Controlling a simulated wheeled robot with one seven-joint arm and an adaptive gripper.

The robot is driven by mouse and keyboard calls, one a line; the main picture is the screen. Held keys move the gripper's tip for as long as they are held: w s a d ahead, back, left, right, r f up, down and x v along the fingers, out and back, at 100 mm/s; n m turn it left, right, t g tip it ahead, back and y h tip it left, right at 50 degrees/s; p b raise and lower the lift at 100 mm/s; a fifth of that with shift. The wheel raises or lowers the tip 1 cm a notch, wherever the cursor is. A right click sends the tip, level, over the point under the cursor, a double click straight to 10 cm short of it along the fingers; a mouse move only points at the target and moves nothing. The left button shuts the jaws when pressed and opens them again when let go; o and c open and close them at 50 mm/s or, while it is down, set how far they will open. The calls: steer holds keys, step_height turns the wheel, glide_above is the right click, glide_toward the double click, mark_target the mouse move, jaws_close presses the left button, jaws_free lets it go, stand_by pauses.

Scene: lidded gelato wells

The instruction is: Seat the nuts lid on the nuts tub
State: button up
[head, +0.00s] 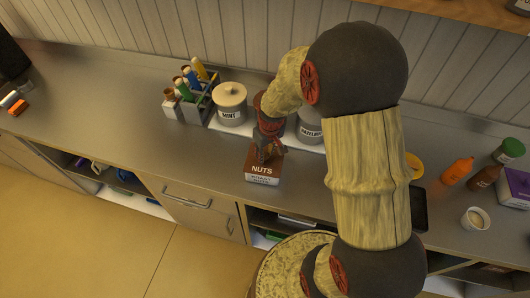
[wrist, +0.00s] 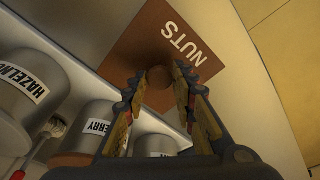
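The nuts lid (wrist: 190,25) is a flat brown square with white NUTS lettering and a round brown knob (wrist: 159,77). It also shows in the head view (head: 262,169), directly above a white lettered front face (head: 262,180) that looks like the nuts tub. In the wrist view the lid hides whatever is under it, so I cannot tell whether it is seated. My gripper (head: 268,152) is over the lid. In the wrist view its fingertips (wrist: 158,80) are apart, one on each side of the knob; whether they press on it is unclear.
A rack of coloured bottles (head: 196,90) is at left. Bottles and a cup (head: 475,218) are at right. The left counter is mostly clear.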

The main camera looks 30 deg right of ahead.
mark_target(267, 158)
steer(key=o, duration=0.4)
steer(key=shift+c, duration=0.2)
steer(key=shift+o, duration=0.9)
steer(key=shift+r, duration=0.15)
steer(key=shift+s+r+p, duration=0.2)
steer(key=shift+r+p, duration=0.7)
steer(key=shift+r, duration=0.4)
steer(key=shift+s+r+p, duration=0.2)
steer(key=shift+r+p, duration=0.7)
steer(key=shift+r, duration=0.4)
steer(key=shift+s+r+p, duration=0.2)
steer(key=shift+r+p, duration=0.7)
steer(key=shift+r, duration=0.4)
steer(key=shift+f, duration=0.1)
steer(key=s+a+r+t+b, duration=0.2)
steer(key=s+a+r+b, duration=0.3)
steer(key=s+b, duration=0.2)
steer(key=s+a+r+t+b, duration=0.1)
steer(key=s+a+r+b, duration=0.3)
steer(key=s+r+b, duration=0.2)
steer(key=s+b, duration=0.2)
steer(key=s, duration=0.2)
steer(key=shift+a+m+t, duration=0.35)
steer(key=shift+m+t, duration=0.05)
